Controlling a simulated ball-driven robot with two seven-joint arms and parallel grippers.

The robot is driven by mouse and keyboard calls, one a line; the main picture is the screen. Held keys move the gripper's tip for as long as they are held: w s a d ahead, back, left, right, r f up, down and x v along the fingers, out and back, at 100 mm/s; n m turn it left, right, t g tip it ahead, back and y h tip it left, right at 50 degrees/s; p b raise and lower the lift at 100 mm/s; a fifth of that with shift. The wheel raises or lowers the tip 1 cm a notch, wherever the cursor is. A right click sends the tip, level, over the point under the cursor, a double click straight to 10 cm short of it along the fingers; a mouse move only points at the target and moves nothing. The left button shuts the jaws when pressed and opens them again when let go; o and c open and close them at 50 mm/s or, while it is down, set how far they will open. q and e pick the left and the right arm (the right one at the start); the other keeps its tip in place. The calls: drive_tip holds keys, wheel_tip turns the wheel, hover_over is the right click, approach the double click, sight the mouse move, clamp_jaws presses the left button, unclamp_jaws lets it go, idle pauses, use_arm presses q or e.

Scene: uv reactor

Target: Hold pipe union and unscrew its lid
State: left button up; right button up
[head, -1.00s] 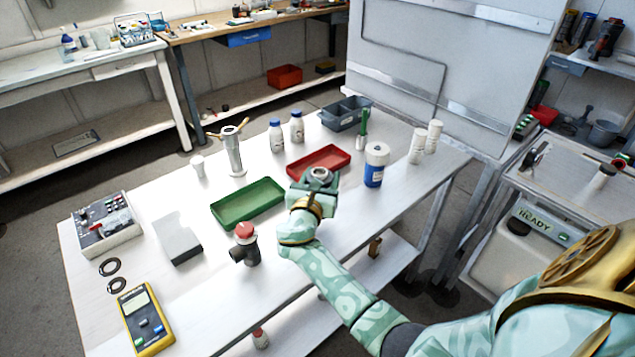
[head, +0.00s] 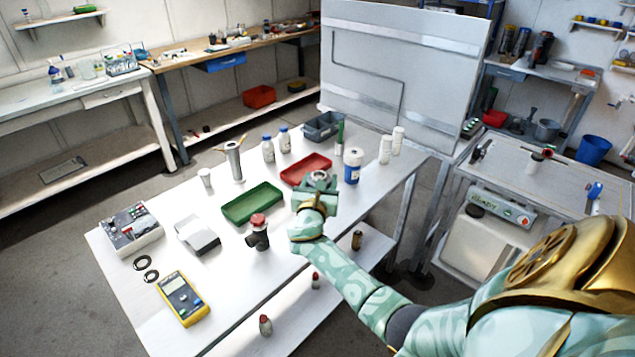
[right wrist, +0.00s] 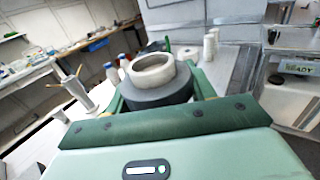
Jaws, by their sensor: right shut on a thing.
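My right gripper (head: 318,190) is shut on the pipe union (right wrist: 158,90). In the right wrist view the union is a dark grey, round body between the green jaws. A pale, ring-shaped lid (right wrist: 152,70) with an open centre sits on top of it. In the head view the union (head: 319,177) shows small, upright at the end of my right arm, in front of the red tray. Its lower part is hidden by the gripper. My left gripper is in neither view.
A red tray (head: 288,178) and a green tray (head: 228,211) lie beside the gripper. A black fitting with a red cap (head: 258,220) stands nearer.

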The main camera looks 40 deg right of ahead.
drive_tip(key=o, duration=0.5)
drive_tip(key=shift+w+d+f, duration=0.1)
drive_tip(key=c, duration=0.7)
